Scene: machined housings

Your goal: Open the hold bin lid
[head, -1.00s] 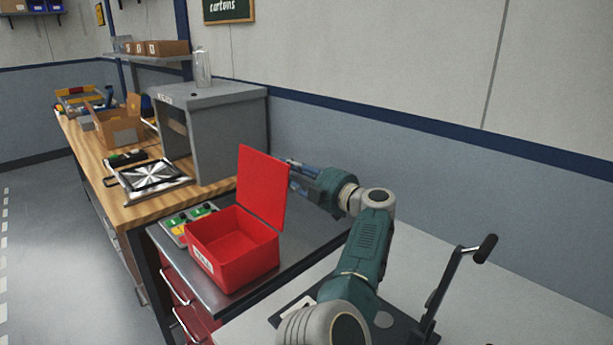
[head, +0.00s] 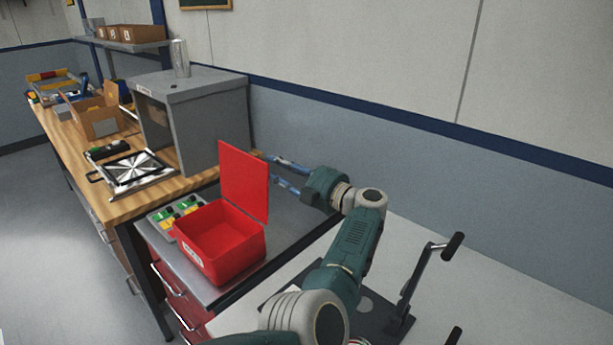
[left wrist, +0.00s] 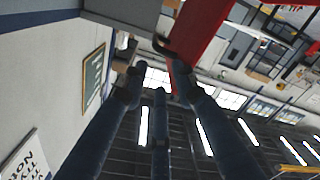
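The hold bin (head: 222,252) is a red open-topped box with a white label on its front. It sits on a dark grey bench top. Its red lid (head: 244,182) stands raised, nearly upright, along the bin's far right side. My left gripper (head: 278,172) is behind the lid, on its right, with its fingers spread and nothing between them. The lid partly hides the fingertips, and I cannot tell whether they touch it. In the left wrist view the spread fingers (left wrist: 155,85) show beside the red lid (left wrist: 203,25). My right gripper is not in view.
A button panel (head: 176,212) lies left of the bin. A grey box (head: 205,125) with a clear cylinder (head: 180,58) on top stands behind on the wooden bench. A blue-grey wall (head: 420,180) runs behind my arm. Bare bench top (head: 300,222) lies right of the bin.

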